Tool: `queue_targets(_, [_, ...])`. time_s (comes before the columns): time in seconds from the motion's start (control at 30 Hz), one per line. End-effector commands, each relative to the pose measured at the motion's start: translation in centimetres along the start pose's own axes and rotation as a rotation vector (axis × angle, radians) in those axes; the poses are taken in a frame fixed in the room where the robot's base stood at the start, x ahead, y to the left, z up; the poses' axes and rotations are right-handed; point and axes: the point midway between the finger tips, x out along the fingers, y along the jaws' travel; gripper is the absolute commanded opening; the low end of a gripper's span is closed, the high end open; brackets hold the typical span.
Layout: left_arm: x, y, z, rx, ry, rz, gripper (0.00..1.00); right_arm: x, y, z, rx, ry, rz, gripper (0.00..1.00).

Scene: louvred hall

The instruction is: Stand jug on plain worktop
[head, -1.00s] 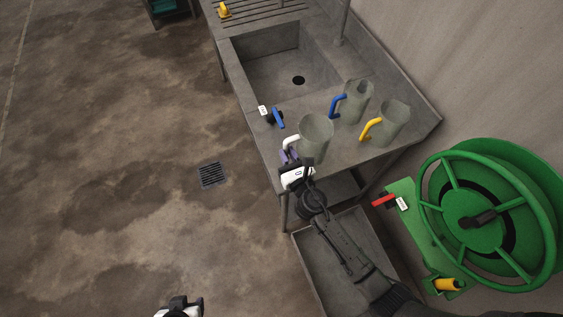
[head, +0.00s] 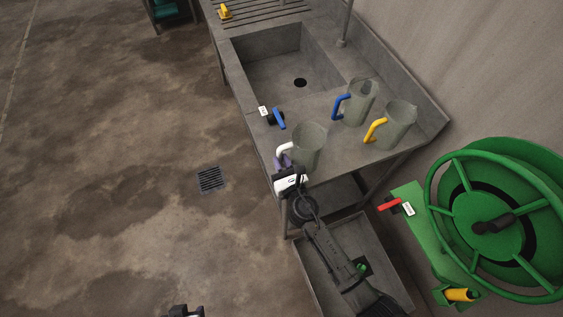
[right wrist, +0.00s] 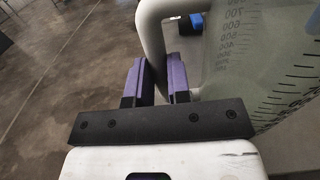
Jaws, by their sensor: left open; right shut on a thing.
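A clear grey jug with a white handle (head: 310,146) is over the front edge of the plain worktop (head: 340,147). I cannot tell whether its base touches the surface. My right gripper (head: 284,163) is shut on its handle. In the right wrist view, the purple fingers (right wrist: 158,82) are at the white handle (right wrist: 152,40), with the graduated jug wall (right wrist: 270,60) to the right. My left gripper (head: 186,311) is open, low at the bottom edge and mostly cut off.
A blue-handled jug (head: 358,103) and a yellow-handled jug (head: 398,125) stand behind it on the worktop. A sink basin (head: 285,68) lies beyond, with a blue-levered valve (head: 277,118) at its front. A green hose reel (head: 490,220) is at right.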

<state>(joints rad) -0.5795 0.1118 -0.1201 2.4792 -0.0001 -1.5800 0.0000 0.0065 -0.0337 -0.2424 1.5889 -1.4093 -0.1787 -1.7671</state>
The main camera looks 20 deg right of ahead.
Motion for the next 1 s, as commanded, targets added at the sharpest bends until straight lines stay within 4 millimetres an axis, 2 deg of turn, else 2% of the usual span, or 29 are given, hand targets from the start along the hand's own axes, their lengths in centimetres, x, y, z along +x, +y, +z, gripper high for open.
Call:
queue_targets(0.2, [0.4, -0.2, 0.2, 0.006, 0.000, -0.005, 0.49, 0.0, 0.0, -0.5, 0.000, -0.001, 0.000, 0.00])
queue_targets(0.23, [0.4, -0.2, 0.2, 0.007, 0.000, -0.006, 0.49, 0.0, 0.0, -0.4, 0.000, 0.000, 0.000, 0.19])
queue_targets(0.5, [0.3, -0.4, 0.2, 0.013, -0.001, -0.010, 0.49, 0.0, 0.0, -0.3, 0.000, 0.000, -0.001, 0.43])
queue_targets(0.83, [-0.3, -0.3, 0.0, 0.009, -0.001, -0.007, 0.49, 0.0, 0.0, 0.3, 0.001, 0.000, -0.001, 0.43])
queue_targets(1.0, [-0.2, -0.1, 0.0, 0.003, 0.001, -0.003, 0.49, -2.6, 0.0, -0.1, 0.000, 0.003, -0.001, 0.43])
